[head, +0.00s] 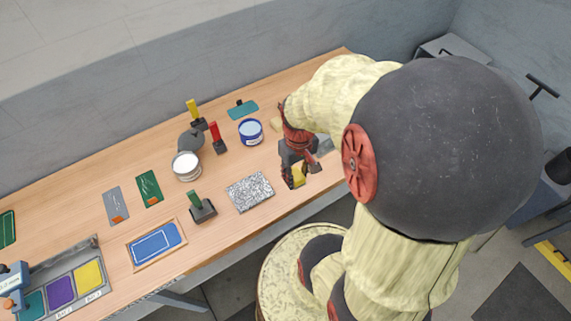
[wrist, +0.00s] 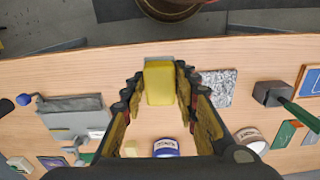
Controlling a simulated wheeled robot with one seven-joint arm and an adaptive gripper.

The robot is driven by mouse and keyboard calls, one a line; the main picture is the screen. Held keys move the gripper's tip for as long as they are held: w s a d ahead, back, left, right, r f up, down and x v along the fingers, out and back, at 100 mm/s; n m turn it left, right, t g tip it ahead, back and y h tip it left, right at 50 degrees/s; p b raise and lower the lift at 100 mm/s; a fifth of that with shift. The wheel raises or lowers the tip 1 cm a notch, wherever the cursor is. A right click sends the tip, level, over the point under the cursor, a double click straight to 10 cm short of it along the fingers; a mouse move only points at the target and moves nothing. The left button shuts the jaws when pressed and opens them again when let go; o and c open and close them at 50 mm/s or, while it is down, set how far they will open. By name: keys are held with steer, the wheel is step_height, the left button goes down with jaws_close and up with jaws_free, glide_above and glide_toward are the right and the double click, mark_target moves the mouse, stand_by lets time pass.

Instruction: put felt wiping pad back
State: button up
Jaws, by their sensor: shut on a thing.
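The felt wiping pad appears to be a yellow block (wrist: 160,84), between the fingertips of my gripper (wrist: 158,92) in the wrist view. The gripper is shut on its sides. In the head view the yellow pad (head: 298,175) shows below my gripper (head: 293,166), near the front edge of the table. A pale grey flat patch (wrist: 160,61) shows just past the pad's far end in the wrist view. I cannot tell whether the pad touches it or the table. My arm hides part of the table in the head view.
A speckled plate (head: 250,191) lies left of my gripper. A blue-rimmed tin (head: 251,131), a white-topped tin (head: 186,165) and a green-handled stamp (head: 201,207) stand nearby. A grey case-like object (wrist: 75,115) lies at left in the wrist view. Bare wood surrounds the gripper.

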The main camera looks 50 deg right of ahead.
steer(key=shift+s+a+f, duration=0.3)
steer(key=shift+s, duration=0.15)
steer(key=shift+f, duration=0.15)
steer(key=w+d+f, duration=0.2)
steer(key=w+f, duration=0.1)
steer(key=w+d+f+b, duration=0.1)
steer(key=w+d+f, duration=0.1)
steer(key=w+f, duration=0.1)
steer(key=w+d+f+b, duration=0.1)
steer(key=w+d+f, duration=0.2)
steer(key=w, duration=0.2)
steer(key=shift+w+f, duration=0.25)
steer(key=shift+f, duration=0.05)
steer(key=shift+w+d+f+b, duration=0.1)
steer(key=shift+f+b, duration=0.25)
steer(key=shift+f, duration=1.25)
steer(key=shift+f, duration=0.1)
steer(key=o, duration=0.6)
steer(key=shift+f, duration=0.1)
steer(key=o, duration=0.5)
